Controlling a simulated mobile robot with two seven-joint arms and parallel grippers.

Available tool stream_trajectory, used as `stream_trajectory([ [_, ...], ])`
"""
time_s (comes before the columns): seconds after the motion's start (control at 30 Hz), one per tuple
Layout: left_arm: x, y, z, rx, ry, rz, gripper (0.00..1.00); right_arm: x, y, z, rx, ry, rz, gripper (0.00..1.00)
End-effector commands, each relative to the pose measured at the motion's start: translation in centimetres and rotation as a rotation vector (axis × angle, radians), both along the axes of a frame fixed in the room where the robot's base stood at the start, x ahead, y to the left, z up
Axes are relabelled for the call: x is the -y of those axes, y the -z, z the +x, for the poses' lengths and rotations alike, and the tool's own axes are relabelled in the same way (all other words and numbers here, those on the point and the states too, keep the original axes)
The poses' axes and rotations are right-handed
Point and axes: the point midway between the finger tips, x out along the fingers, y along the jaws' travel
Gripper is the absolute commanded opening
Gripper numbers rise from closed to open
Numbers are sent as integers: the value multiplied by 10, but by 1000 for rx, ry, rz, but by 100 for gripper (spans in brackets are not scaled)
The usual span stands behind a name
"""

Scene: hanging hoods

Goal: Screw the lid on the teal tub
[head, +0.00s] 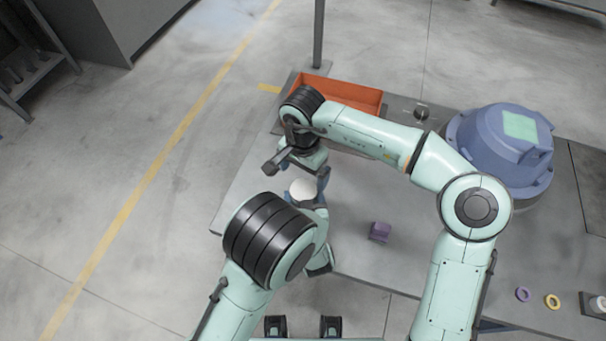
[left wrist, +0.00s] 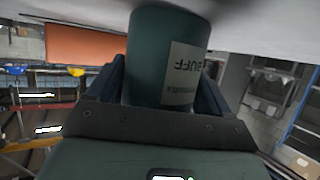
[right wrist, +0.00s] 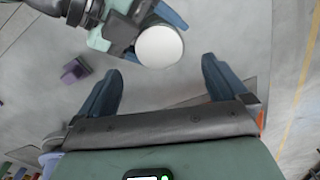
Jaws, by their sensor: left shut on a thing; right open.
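The teal tub (left wrist: 163,58) is upright or nearly so between the fingers of my left gripper (left wrist: 165,75), its label upside down in the left wrist view. My left gripper is shut on it. The round white lid (head: 302,189) sits at the tub's top; it also shows in the right wrist view (right wrist: 160,46). Whether the lid is threaded on cannot be told. My right gripper (right wrist: 163,75) is open and empty, with the lid ahead of its fingers and apart from them. In the head view my right gripper (head: 306,171) is just above and behind the lid.
The grey table (head: 250,190) has an orange tray (head: 350,92) at its back and a large blue-purple housing (head: 505,150) at right. A purple block (head: 380,231) lies mid-table. A purple ring (head: 523,294) and a yellow ring (head: 553,301) lie front right.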

Motion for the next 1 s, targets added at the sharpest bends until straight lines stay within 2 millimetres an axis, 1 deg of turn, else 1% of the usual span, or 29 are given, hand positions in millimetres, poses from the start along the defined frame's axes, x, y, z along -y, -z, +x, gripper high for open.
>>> stream_trajectory([
  [0.03,1,0,0,-1,2,-1,0,0,-12,1,5,1,2,100],
  [0.2,1,0,0,-1,2,-1,0,-1,-49,0,4,1,2,100],
  [0.3,1,0,0,-1,2,-1,0,-1,-69,0,3,-1,3,100],
  [0.4,1,0,0,-1,2,-1,0,-1,-84,0,2,-1,2,100],
  [0.5,1,0,0,-1,2,-1,0,-1,-94,0,1,-2,1,100],
  [0.6,1,0,0,0,2,-1,0,0,-99,0,0,-2,0,100],
  [0.87,1,0,0,0,1,-2,0,0,-100,-1,-1,-1,-1,100],
  [0.9,1,0,0,0,1,-2,83,0,-100,-1,-1,-1,-1,100],
  [0.93,1,0,0,0,1,-2,93,0,-100,-1,-1,-1,-1,100],
  [0.97,1,0,0,0,1,-2,100,0,-100,-1,-1,-1,-1,100],
  [1.0,1,0,0,0,1,-2,100,0,-100,-1,-1,-1,-1,100],
])
